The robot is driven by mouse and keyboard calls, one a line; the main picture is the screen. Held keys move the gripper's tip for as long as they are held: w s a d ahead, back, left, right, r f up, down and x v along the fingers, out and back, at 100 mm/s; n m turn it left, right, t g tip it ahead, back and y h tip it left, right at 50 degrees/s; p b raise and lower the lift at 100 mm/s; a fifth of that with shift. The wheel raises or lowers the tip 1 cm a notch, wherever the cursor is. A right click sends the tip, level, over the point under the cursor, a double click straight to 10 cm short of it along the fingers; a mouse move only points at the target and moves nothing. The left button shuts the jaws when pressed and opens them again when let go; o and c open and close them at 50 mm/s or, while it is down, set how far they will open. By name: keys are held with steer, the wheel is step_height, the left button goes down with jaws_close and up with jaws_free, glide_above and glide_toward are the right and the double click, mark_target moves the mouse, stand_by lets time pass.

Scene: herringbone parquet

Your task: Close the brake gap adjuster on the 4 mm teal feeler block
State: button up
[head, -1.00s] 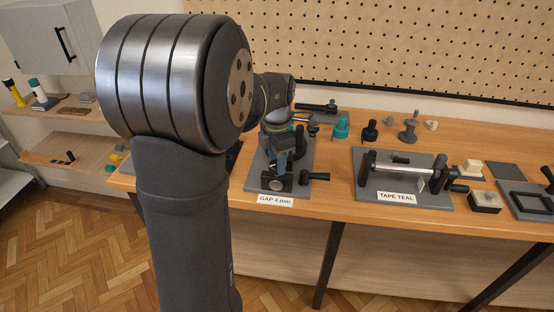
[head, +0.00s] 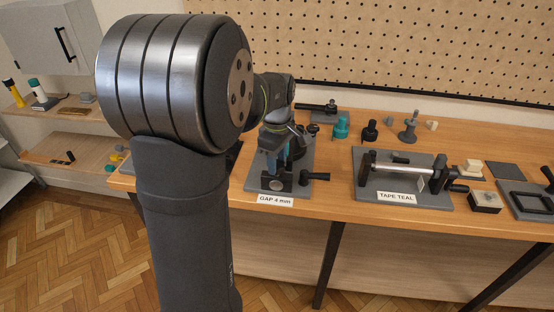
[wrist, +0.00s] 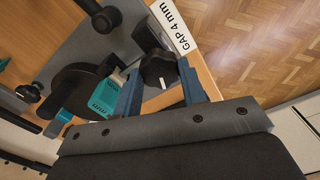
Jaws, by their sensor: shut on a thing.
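The brake gap adjuster sits on a grey plate (head: 299,161) labelled GAP 4 mm (head: 275,199) at the bench's front edge. My gripper (head: 278,172) points down over the plate. In the wrist view its two blue-grey fingers (wrist: 160,82) are shut on a black knob (wrist: 158,68) between them. The teal feeler block (wrist: 103,97), with "mm" printed on it, is just left of the fingers, beside a dark round disc (wrist: 72,88). Whether the block touches the disc or the other jaw cannot be told. In the head view my gripper and arm hide most of the fixture.
Further right is a fixture labelled TAPE TEAL (head: 397,197) with a roller. A teal piece (head: 341,128) and a black knob-like piece (head: 370,131) stand behind. Bare bench lies between the two plates.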

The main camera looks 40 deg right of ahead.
steer(key=m, duration=1.1)
steer(key=shift+m, duration=1.8)
steer(key=shift+o, duration=0.2)
steer(key=o, duration=1)
steer(key=shift+c, duration=0.2)
steer(key=shift+r, duration=0.1)
step_height(320, 180, up, 17)
